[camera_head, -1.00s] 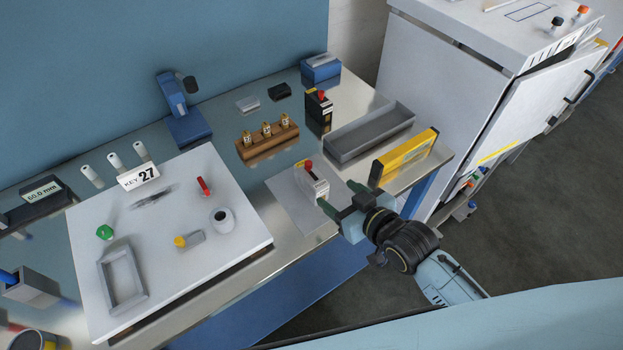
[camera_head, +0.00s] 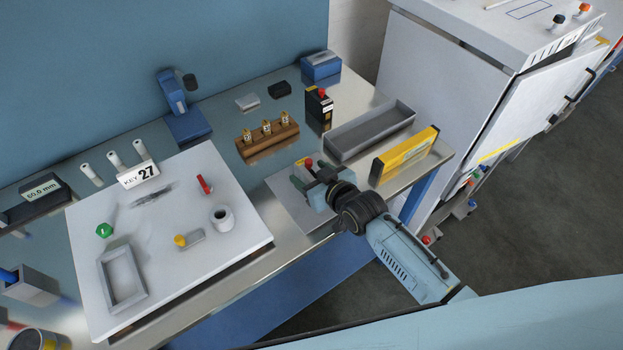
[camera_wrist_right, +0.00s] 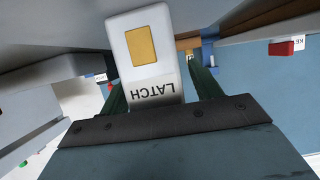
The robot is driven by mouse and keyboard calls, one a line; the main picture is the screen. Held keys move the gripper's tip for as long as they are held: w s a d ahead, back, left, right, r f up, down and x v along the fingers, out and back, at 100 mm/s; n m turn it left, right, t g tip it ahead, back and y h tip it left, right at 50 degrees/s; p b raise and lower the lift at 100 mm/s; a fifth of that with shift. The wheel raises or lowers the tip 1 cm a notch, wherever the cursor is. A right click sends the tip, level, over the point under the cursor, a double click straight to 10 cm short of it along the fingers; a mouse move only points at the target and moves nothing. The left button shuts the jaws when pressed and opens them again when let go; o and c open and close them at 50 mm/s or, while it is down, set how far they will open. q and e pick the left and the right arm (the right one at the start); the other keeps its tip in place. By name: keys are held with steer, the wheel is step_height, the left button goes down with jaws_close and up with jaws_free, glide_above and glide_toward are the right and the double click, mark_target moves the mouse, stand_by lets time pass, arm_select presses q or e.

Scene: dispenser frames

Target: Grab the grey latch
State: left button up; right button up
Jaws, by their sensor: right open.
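The grey latch (camera_wrist_right: 150,75) is a pale block with a yellow square and the word LATCH, upside down in the right wrist view. It fills the middle of that view, between the two green fingers of my right gripper (camera_wrist_right: 158,88). In the head view my right gripper (camera_head: 308,176) is open, low over the small grey sheet at the table's front edge. It largely hides the small pale box there; a red knob (camera_head: 308,162) shows just behind the fingers. I cannot tell whether the fingers touch the latch. My left gripper is not in view.
A grey tray (camera_head: 346,152) and a yellow box (camera_head: 404,155) stand right of the gripper. A black box with a red top (camera_head: 319,112) and a wooden rack (camera_head: 262,149) stand behind. A white board (camera_head: 150,224) with several parts lies to the left.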

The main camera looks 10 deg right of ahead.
steer(key=shift+r, duration=0.1)
steer(key=c, duration=1.4)
